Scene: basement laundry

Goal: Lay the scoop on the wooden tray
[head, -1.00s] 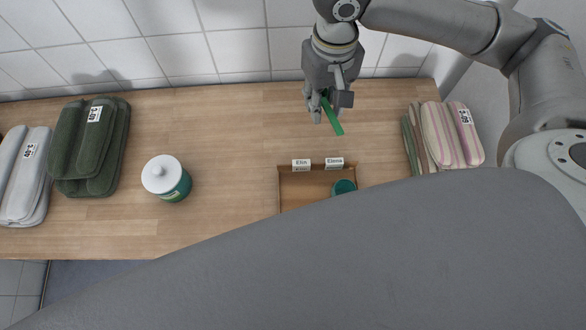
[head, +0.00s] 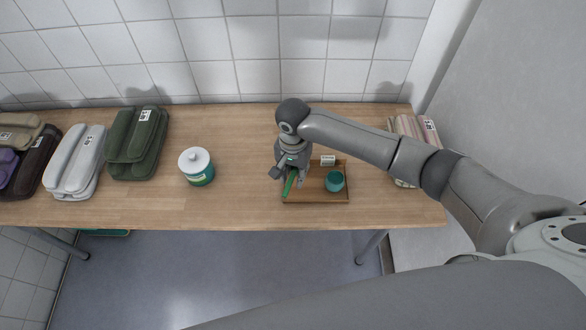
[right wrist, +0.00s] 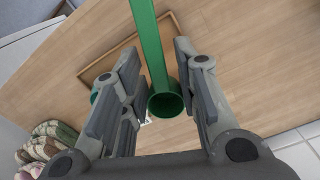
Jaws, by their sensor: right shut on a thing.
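The green scoop (head: 290,183) is held in my right gripper (head: 288,172), over the left part of the wooden tray (head: 318,201). In the right wrist view, the scoop's round cup (right wrist: 166,101) is between the fingers of my right gripper (right wrist: 160,95) and its long handle runs up out of the picture. The tray's rim (right wrist: 103,58) shows behind it there. I cannot tell whether the scoop touches the tray. My arm and gripper hide the tray's back left corner. My left gripper is not in view.
A teal round container (head: 335,181) stands in the tray's right part, with a white name card (head: 328,160) at its back edge. A lidded jar (head: 196,167) stands left of the tray. Folded green (head: 136,143) and grey (head: 76,162) towels lie further left, striped towels (head: 430,131) right.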

